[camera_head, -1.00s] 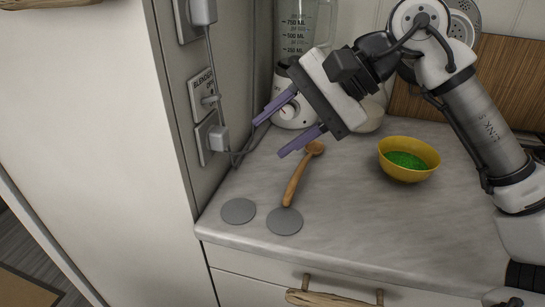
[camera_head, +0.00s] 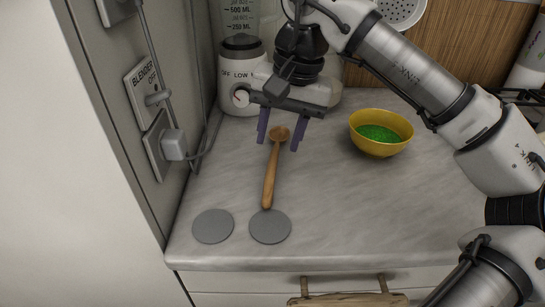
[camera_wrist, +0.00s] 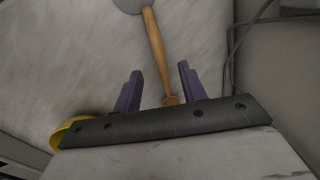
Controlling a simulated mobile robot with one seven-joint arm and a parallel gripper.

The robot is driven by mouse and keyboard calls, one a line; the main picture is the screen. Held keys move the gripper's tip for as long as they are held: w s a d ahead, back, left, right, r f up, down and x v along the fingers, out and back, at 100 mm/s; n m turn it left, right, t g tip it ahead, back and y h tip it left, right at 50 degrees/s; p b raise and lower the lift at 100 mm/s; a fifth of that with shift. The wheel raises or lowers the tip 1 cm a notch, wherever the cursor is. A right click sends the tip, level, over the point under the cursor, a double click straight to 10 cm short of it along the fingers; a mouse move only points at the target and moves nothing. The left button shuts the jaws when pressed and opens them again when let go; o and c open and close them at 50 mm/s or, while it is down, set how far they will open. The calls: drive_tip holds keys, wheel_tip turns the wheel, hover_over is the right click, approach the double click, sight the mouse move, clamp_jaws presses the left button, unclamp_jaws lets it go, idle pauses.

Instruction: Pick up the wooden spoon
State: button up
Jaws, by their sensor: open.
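The wooden spoon (camera_head: 270,180) lies on the counter in the head view, its bowl end toward the back and its handle end at a grey disc. My gripper (camera_head: 280,143) points down with its two purple fingers apart, one on each side of the spoon's bowl end in the picture. In the wrist view the spoon (camera_wrist: 156,50) runs up between the open fingers (camera_wrist: 158,80), and its bowl end is partly hidden by the gripper body. The fingers hold nothing. I cannot tell the exact height of the fingertips above the counter.
A yellow bowl (camera_head: 356,137) with green contents stands right of the gripper. A blender (camera_head: 239,78) stands behind it on the left. Two grey discs (camera_head: 213,226) (camera_head: 270,227) lie near the counter's front edge. A wall with outlets (camera_head: 160,146) and cords bounds the left side.

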sight(272, 167)
drive_tip(key=f, duration=0.5)
drive_tip(key=a+f, duration=0.1)
drive_tip(key=f, duration=0.1)
drive_tip(key=shift+w+a+f+p, duration=0.1)
drive_tip(key=shift+w+f+p, duration=0.15)
drive_tip(key=shift+f+p, duration=0.1)
clamp_jaws()
